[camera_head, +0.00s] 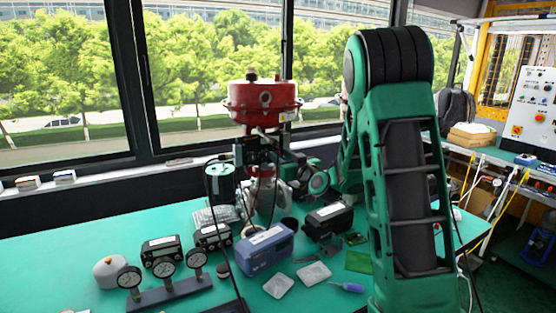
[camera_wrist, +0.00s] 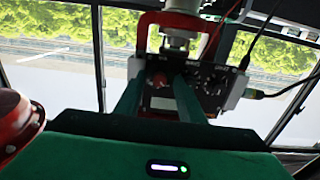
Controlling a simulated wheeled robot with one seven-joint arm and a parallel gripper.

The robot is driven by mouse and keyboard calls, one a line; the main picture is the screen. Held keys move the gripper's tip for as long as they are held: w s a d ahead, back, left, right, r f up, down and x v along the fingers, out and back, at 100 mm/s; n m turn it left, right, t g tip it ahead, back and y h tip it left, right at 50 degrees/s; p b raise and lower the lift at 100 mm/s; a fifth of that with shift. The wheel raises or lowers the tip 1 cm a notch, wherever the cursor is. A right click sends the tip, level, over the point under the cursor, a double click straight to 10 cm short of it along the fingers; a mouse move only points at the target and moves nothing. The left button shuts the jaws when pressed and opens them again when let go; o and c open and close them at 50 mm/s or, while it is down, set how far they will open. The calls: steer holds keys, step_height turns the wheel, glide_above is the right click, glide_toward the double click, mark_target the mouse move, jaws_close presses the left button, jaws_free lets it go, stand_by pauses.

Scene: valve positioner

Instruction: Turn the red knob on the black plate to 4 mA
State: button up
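In the wrist view, the red knob (camera_wrist: 158,80) sits on the front of the black plate (camera_wrist: 212,88), above a small pale display (camera_wrist: 160,103). My gripper (camera_wrist: 158,78) points at the plate with its two green fingers apart, one on each side of the knob in this view. I cannot tell whether the fingertips reach the knob or stop short of it. The knob's pointer and scale are too small to read. In the head view, my green arm reaches over the bench toward the valve assembly, and my fingers and the knob cannot be made out.
The red actuator (camera_head: 262,100) stands above the valve on the green bench (camera_head: 50,240). A blue box (camera_head: 264,250), a gauge stand (camera_head: 170,293) and several small parts lie in front. Dark cables hang beside the plate (camera_wrist: 262,40). Windows stand behind.

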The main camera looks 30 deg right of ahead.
jaws_close()
steer(key=shift+a, duration=0.1)
steer(key=shift+m, duration=4.4)
steer(key=shift+f, duration=0.1)
